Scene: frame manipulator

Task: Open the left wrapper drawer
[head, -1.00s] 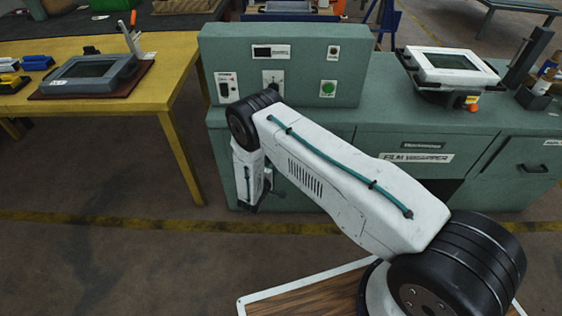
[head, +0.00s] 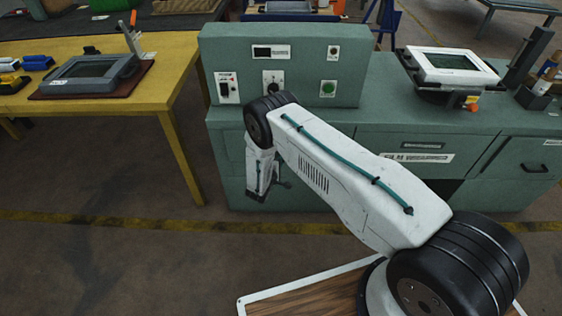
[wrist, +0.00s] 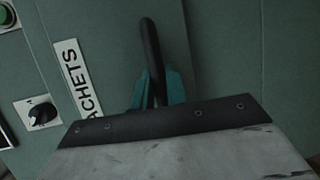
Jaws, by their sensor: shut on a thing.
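The green film wrapper cabinet (head: 225,160) stands ahead. Its left drawer front is mostly hidden by my arm in the head view. In the wrist view a black bar handle (wrist: 150,45) stands out from a green panel (wrist: 220,50), close to a white label ending in "ACHETS" (wrist: 76,78). My gripper (wrist: 157,88) has its green fingers closed around the handle's near end. In the head view my gripper (head: 262,190) is low in front of the cabinet's left part, with its fingertips hard to see. I cannot tell how far the drawer front stands out.
The control box (head: 300,65) with switches and a green button sits on top. A white screen unit (head: 452,67) is at the right, above another handled drawer (head: 530,165). A yellow table (head: 165,85) stands left. The floor between table and cabinet is clear.

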